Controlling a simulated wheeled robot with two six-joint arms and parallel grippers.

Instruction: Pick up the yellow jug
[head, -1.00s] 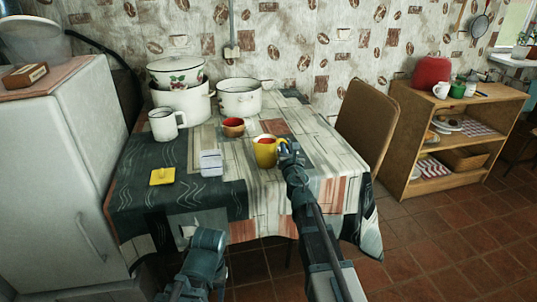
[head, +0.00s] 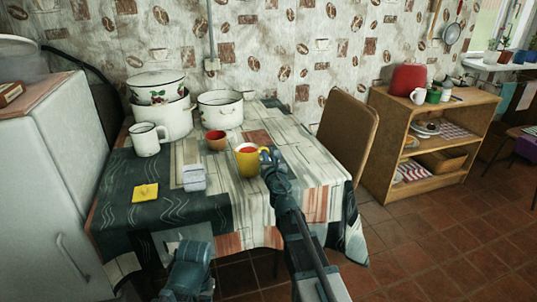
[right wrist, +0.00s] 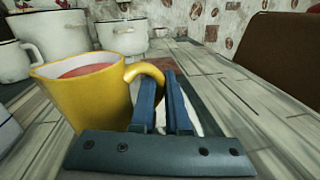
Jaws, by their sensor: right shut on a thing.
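The yellow jug (head: 246,164), with red inside, is at the front right part of the table. It looks upright in the head view. In the right wrist view the jug (right wrist: 88,100) fills the left side, its handle reaching to the fingers. My right gripper (head: 267,158) is at the jug's right side, shut on its handle. In the right wrist view the two blue fingers of my right gripper (right wrist: 162,102) are close together at the handle. The jug's base is hidden there, and I cannot tell whether it touches the table. Of my left arm only a link shows; its fingers do not.
A red-brown bowl (head: 216,141), a white mug (head: 146,140), white pots (head: 221,111), a grey-white box (head: 194,178) and a yellow square item (head: 145,192) stand on the table. A brown chair (head: 346,132) stands right of the table (head: 310,172).

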